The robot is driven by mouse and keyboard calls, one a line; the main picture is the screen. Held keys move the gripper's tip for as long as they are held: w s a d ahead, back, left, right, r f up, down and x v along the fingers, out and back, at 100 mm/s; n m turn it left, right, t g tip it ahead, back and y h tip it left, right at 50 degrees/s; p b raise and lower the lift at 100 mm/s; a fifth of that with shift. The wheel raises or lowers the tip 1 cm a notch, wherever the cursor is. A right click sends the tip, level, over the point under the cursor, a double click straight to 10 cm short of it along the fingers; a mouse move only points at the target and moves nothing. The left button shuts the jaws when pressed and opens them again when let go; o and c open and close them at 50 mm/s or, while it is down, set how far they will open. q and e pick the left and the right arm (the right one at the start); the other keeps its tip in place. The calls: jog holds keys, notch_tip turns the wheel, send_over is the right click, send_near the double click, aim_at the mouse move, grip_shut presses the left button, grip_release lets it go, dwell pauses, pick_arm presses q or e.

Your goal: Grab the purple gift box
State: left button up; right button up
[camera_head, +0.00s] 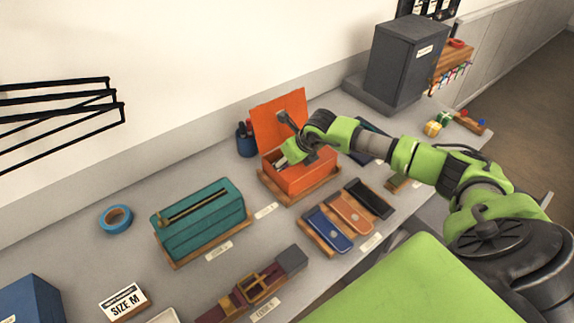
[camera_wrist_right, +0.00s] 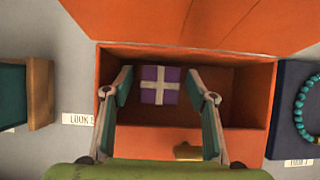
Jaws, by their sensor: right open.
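The purple gift box (camera_wrist_right: 160,85) has a pale cross ribbon and lies inside the orange box (camera_wrist_right: 245,155), near its back wall. My right gripper (camera_wrist_right: 163,98) is open, with its fingers on either side of the gift box in the right wrist view; I cannot tell whether they touch it. In the head view the right gripper (camera_head: 284,160) reaches into the open orange box (camera_head: 301,181), whose lid (camera_head: 277,119) stands raised. The gift box is hidden there by the arm and the box wall. My left gripper is not in view.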

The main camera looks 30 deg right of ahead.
jog(key=c, duration=1.2)
jog(key=shift+o, duration=0.2)
